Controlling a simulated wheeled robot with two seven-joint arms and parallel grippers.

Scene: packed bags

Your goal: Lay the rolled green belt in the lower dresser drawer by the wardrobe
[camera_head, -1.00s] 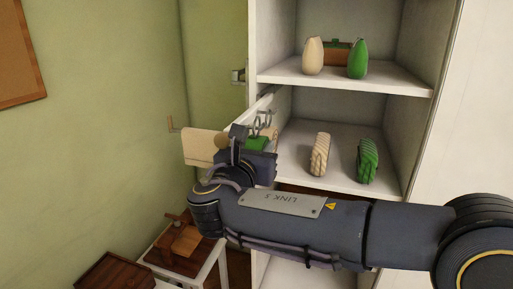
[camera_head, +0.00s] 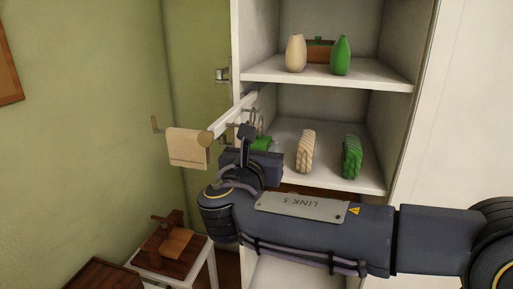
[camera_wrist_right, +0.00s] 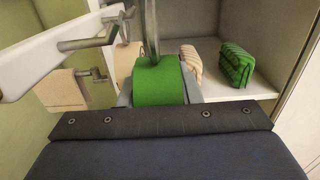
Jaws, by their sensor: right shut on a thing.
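A rolled green belt (camera_wrist_right: 158,82) sits between the fingers of my right gripper (camera_wrist_right: 160,94), which is shut on it. In the head view the belt (camera_head: 264,143) shows as a small green patch behind my right gripper (camera_head: 255,149), by the white rail with metal hooks. A metal loop (camera_wrist_right: 151,30) passes in front of the belt in the wrist view; whether it touches the belt I cannot tell. My left gripper is not in view. I see no open lower drawer; my right arm hides the wardrobe's lower part.
The open white wardrobe has a shelf (camera_head: 325,77) with vases, and below it a cream bundle (camera_head: 306,151) and a green striped bundle (camera_head: 352,157). A white rail (camera_head: 232,113) sticks out left, near a hanging beige cloth (camera_head: 187,147). A small white table (camera_head: 195,262) stands lower left.

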